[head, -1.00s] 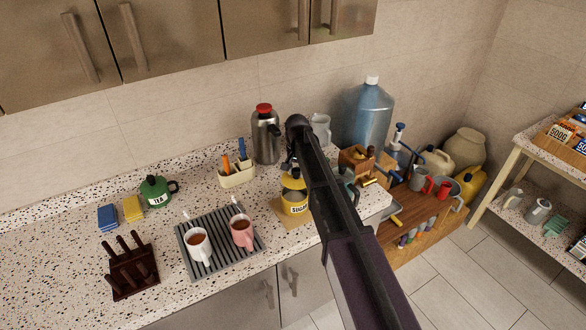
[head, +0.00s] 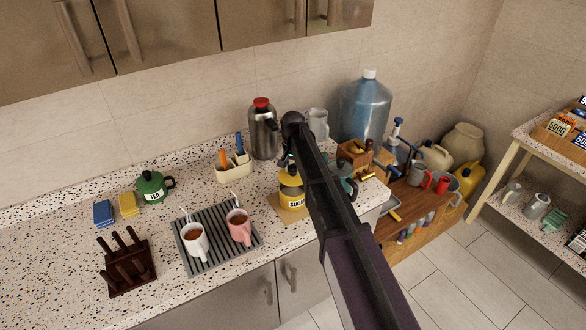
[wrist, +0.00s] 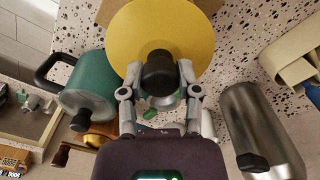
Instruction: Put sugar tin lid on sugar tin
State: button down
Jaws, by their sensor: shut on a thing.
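The yellow sugar tin (head: 292,201), labelled SUGAR, stands upright on a tan board near the right end of the counter. The round yellow sugar tin lid (wrist: 140,30) has a black knob (wrist: 158,72). My gripper (wrist: 160,78) is shut on this knob, one finger on each side. In the head view the lid (head: 290,179) is right over the tin's top, roughly level. I cannot tell whether it touches the rim. In the wrist view the lid hides the tin. My arm covers part of the area right of the tin.
A steel flask (head: 263,132) and a utensil holder (head: 234,167) stand behind the tin. A grey rack (head: 215,258) with a white mug (head: 194,240) and a pink mug (head: 239,228) is at left. A green pot (wrist: 90,85) is close beside the lid.

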aim_at(293, 178)
jog(key=shift+f+b, duration=1.15)
jog(key=shift+f, duration=0.25)
jog(key=shift+f, duration=0.2)
jog(key=shift+f+b, duration=0.8)
jog(key=shift+b, duration=0.2)
jog(key=shift+f+b, duration=0.4)
dwell(1.0)
jog(key=shift+c, duration=1.2)
grip_release()
jog(key=shift+o, duration=1.2)
